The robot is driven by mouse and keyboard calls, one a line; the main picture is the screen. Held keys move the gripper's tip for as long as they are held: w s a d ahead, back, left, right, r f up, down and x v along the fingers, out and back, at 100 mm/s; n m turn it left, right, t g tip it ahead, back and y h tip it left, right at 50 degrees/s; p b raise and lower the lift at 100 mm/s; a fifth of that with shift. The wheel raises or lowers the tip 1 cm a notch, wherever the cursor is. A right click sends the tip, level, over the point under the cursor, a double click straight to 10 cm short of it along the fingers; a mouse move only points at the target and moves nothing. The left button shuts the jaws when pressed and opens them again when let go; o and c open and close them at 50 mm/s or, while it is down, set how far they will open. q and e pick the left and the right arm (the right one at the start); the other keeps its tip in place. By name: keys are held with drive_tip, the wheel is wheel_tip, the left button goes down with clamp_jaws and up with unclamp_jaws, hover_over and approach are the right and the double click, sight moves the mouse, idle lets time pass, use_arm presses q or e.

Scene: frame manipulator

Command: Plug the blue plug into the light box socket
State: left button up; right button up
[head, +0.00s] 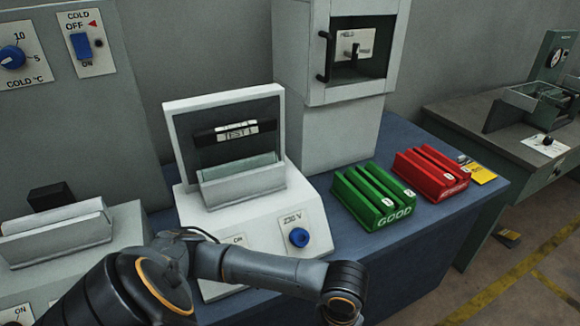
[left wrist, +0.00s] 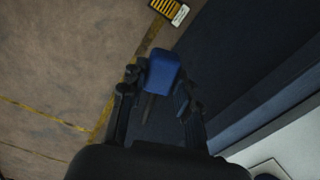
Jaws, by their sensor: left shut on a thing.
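The blue plug (left wrist: 163,70) is between the fingertips of my left gripper (left wrist: 160,84), which is shut on it. A dark, thin piece shows below the plug, between the fingers. In the head view my left arm crosses the front of the table, and its gripper is out of frame at the bottom. The light box (head: 180,205) is white, with an upright screen marked TEST 1. Its round blue socket (head: 299,238), labelled 230 V, is on the sloped front, above and left of my arm's wrist. My right gripper is in neither view.
A green GOOD rack (head: 366,201) and a red rack (head: 431,176) stand right of the light box on the blue table (head: 440,228). A tall grey cabinet (head: 338,125) stands behind. Below the plug in the wrist view is floor and the table's dark side.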

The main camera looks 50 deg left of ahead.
use_arm(q)
drive_tip(key=shift+w+d, duration=0.15)
drive_tip(key=shift+r, duration=0.15)
drive_tip(key=w+a+r+m+g+h+p, duration=0.1)
drive_tip(key=w+a+r+m+h+p, duration=0.2)
drive_tip(key=a+r+m+p, duration=0.3)
drive_tip(key=w+a+r+m+g+h+p, duration=0.1)
drive_tip(key=w+a+r+m+h+p, duration=0.3)
drive_tip(key=a+r+m, duration=0.4)
drive_tip(key=w+m+p, duration=0.1)
drive_tip(key=m+p, duration=0.1)
drive_tip(key=m, duration=0.5)
drive_tip(key=shift+w+a, duration=0.2)
drive_tip(key=shift+a, duration=0.05)
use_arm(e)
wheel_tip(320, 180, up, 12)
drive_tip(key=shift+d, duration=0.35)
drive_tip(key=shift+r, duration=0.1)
use_arm(q)
drive_tip(key=shift+f, duration=0.1)
